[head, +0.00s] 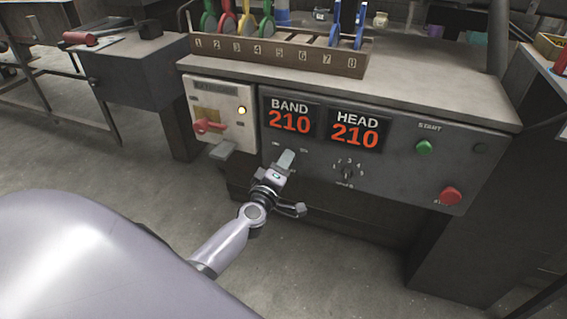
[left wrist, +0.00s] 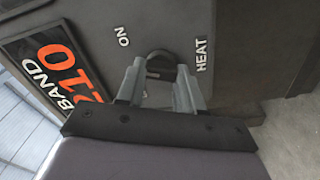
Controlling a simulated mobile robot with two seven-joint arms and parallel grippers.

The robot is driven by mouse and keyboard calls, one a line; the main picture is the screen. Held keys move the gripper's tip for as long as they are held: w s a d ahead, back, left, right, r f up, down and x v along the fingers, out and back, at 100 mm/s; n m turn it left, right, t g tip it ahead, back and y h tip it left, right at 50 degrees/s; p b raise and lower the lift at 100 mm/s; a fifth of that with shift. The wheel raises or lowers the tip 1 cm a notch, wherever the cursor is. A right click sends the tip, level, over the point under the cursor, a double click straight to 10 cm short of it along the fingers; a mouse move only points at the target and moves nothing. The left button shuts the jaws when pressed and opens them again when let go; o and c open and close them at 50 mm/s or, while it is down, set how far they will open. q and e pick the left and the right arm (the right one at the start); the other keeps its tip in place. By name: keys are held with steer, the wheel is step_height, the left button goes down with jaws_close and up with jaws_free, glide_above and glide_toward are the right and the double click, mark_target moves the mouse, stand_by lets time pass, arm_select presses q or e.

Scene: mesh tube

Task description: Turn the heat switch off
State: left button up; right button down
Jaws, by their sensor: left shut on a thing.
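The heat switch (left wrist: 160,55) is a small dark knob on the dark grey control panel (head: 410,175), with the words ON and HEAT printed on either side of it in the left wrist view. My left gripper (head: 286,159) reaches up to the panel just below the BAND display and hides the switch in the head view. In the left wrist view the two fingers of my left gripper (left wrist: 160,72) stand on both sides of the knob and are shut on it. Which position the switch points to is hard to tell. My right gripper is not in view.
The BAND display (head: 290,117) and the HEAD display (head: 355,130) both read 210. A numbered dial (head: 347,171), a green button (head: 424,147) and a red button (head: 451,196) sit to the right. A pale panel with a red lever (head: 207,126) and lit lamp is left.

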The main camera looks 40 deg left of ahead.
arm_select(q)
steer(key=shift+f+n+b, duration=0.15)
steer(key=shift+n+b, duration=0.25)
steer(key=shift+n, duration=2.9)
steer(key=shift+f+n+b, duration=0.15)
steer(key=shift+n+b, duration=0.25)
steer(key=shift+n, duration=2.9)
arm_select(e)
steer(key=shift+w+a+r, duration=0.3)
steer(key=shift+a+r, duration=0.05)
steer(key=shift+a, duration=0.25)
arm_select(q)
steer(key=shift+n, duration=0.3)
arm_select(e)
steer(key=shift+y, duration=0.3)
arm_select(q)
steer(key=o, duration=0.9)
steer(key=shift+c, duration=0.2)
steer(key=shift+o, duration=0.9)
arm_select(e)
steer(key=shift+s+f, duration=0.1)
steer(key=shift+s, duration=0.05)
